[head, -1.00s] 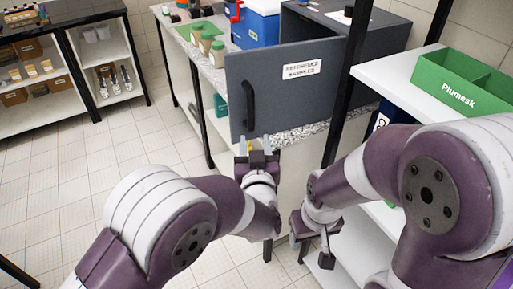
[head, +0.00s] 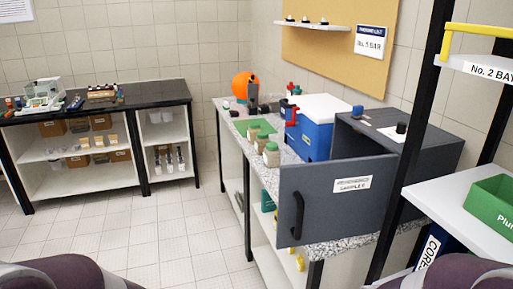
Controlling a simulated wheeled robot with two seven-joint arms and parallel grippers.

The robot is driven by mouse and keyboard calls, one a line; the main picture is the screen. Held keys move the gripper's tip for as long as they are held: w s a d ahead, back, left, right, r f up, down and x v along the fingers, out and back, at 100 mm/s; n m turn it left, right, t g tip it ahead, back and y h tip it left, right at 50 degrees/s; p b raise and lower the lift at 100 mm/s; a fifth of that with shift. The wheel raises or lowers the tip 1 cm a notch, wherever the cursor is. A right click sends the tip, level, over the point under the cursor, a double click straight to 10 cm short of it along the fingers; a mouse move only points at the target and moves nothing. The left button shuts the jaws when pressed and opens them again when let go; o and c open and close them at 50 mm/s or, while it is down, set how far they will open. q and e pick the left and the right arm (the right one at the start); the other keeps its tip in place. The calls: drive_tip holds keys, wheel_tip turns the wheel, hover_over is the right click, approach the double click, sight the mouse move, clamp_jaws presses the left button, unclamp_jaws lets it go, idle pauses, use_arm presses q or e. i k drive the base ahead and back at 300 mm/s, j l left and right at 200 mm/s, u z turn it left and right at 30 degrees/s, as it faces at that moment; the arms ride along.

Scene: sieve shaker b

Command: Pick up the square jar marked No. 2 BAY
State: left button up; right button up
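No jar with a readable No. 2 BAY mark shows. A label reading "No. 2 BAY" (head: 490,71) is on the front edge of a white upper shelf at the right. Several small jars with pale bodies and green or brown lids stand on the speckled counter, including a green-lidded jar (head: 271,154) near the grey door; their shape and marks are too small to tell. Both my grippers are out of view; only parts of my arms show at the bottom edge.
A grey cabinet (head: 430,140) has its labelled door (head: 335,210) swung open toward me over the counter front. A blue box with a white lid (head: 318,125) stands behind. A green bin (head: 492,205) sits on the right shelf. The tiled floor (head: 170,235) at left is clear.

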sight(271, 153)
drive_tip(key=i+j, duration=0.8)
drive_tip(key=i, duration=0.15)
drive_tip(key=i+j+z, duration=0.65)
drive_tip(key=i+j, duration=0.15)
drive_tip(key=j, duration=0.15)
drive_tip(key=i+j+z, duration=0.2)
drive_tip(key=j, duration=0.15)
drive_tip(key=i+j+z, duration=0.25)
drive_tip(key=j, duration=0.15)
drive_tip(key=i+j+z, duration=0.2)
drive_tip(key=j, duration=0.25)
drive_tip(key=i+z, duration=0.1)
drive_tip(key=i, duration=0.2)
